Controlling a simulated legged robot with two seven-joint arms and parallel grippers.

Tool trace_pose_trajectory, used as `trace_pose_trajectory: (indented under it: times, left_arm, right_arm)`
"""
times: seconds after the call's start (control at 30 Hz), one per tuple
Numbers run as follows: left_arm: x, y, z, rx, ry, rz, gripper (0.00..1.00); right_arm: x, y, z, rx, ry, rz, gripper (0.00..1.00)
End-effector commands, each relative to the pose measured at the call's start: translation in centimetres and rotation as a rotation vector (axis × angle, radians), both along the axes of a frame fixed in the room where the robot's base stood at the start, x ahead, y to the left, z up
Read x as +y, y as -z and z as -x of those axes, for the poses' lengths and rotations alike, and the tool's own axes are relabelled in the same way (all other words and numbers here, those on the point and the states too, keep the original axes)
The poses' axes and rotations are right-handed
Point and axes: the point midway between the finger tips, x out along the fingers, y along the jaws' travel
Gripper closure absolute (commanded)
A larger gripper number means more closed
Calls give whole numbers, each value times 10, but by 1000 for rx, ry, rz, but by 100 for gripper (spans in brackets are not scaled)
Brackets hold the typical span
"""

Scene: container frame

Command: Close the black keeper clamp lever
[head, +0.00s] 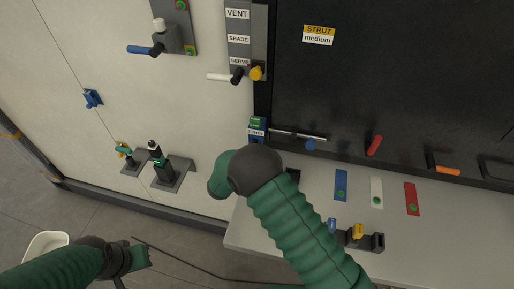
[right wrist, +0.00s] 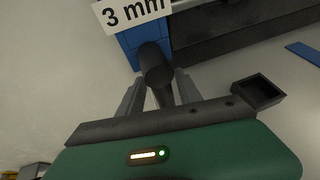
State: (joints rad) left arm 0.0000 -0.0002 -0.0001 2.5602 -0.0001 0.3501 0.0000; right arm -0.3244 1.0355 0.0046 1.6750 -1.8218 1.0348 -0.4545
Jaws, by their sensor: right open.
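In the right wrist view a black, round-ended lever (right wrist: 157,64) stands out by a blue block (right wrist: 128,42) with a "3 mm" label. My right gripper (right wrist: 160,82) is open, with a finger on either side of the lever; I cannot tell whether they touch it. In the head view the blue block (head: 257,124) sits at the door's lower left edge, just above my right wrist. My right fingers and the black lever are hidden there behind my arm. My left gripper (head: 141,256) is low at the left, away from the panel; its jaws are unclear.
A grey shelf (head: 265,238) below the door holds blue, white and red plates. A metal bar (head: 298,135) and red (head: 374,145) and orange (head: 446,170) handles stick out along the door bottom. A small dark tray (right wrist: 258,92) lies right of my right fingers.

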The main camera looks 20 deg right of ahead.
Motion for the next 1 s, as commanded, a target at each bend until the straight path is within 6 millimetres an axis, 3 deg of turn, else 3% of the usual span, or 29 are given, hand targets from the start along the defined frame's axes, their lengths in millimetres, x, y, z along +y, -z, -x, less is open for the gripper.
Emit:
trace_pose_trajectory:
  times: [0.07,0.4,1.0]
  left_arm:
    - [0,0,0,0,0,0,100]
    - [0,0,0,0,0,0,100]
    - [0,0,0,0,0,0,100]
  right_arm:
    - [-4,1,-1,0,2,-2,59]
    - [-10,3,-4,3,2,-7,100]
    - [-7,2,-3,1,3,-3,100]
